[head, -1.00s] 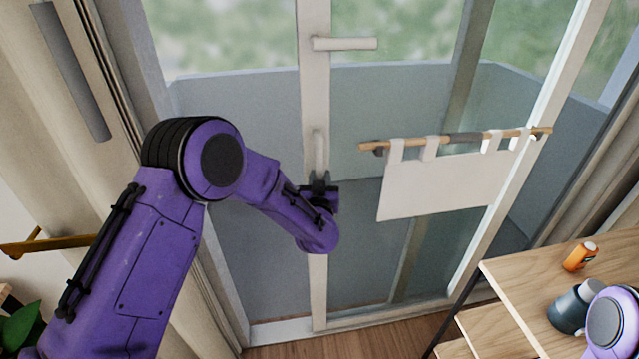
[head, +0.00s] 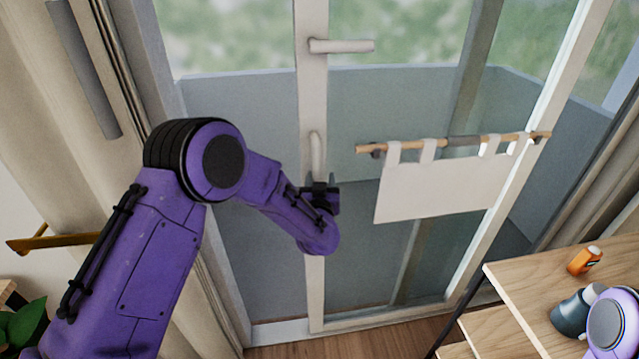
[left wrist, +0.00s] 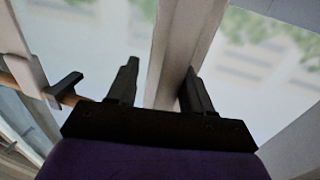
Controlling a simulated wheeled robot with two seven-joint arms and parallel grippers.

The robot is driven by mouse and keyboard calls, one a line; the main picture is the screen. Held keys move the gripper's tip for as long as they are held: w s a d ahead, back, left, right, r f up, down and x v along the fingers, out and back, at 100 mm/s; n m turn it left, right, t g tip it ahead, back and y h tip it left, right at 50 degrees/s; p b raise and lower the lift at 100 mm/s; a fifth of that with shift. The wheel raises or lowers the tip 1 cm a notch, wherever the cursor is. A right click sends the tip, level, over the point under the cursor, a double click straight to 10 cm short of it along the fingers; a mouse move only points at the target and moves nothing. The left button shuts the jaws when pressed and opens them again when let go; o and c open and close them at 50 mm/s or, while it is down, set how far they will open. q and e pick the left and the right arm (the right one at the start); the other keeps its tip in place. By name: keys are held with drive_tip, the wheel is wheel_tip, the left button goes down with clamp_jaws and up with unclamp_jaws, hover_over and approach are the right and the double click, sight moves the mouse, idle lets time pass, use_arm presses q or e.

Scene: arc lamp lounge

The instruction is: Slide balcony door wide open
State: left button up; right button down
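The balcony door shows in the head view as glass with a white upright stile (head: 312,95). A pale vertical pull handle (head: 316,155) is on the stile, and a white lever-like bar (head: 342,46) sticks out above it. My left gripper (head: 319,186) is at the lower end of the pull handle, partly hidden by its own wrist. In the left wrist view its two dark fingers (left wrist: 158,90) stand apart, with a pale upright post between and behind them. I see no firm grip on it. My right gripper is out of view.
A white cloth (head: 440,184) hangs from a wooden rod (head: 458,142) across the glass. A wooden shelf (head: 520,283) at the right holds an orange bottle (head: 584,261) and a dark jug (head: 570,315). A beige curtain (head: 50,140) hangs at the left.

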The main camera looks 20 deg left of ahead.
use_arm(q)
drive_tip(key=b+v, duration=0.3)
drive_tip(key=v, duration=0.7)
drive_tip(key=shift+s, duration=0.2)
drive_tip(key=shift+d, duration=0.15)
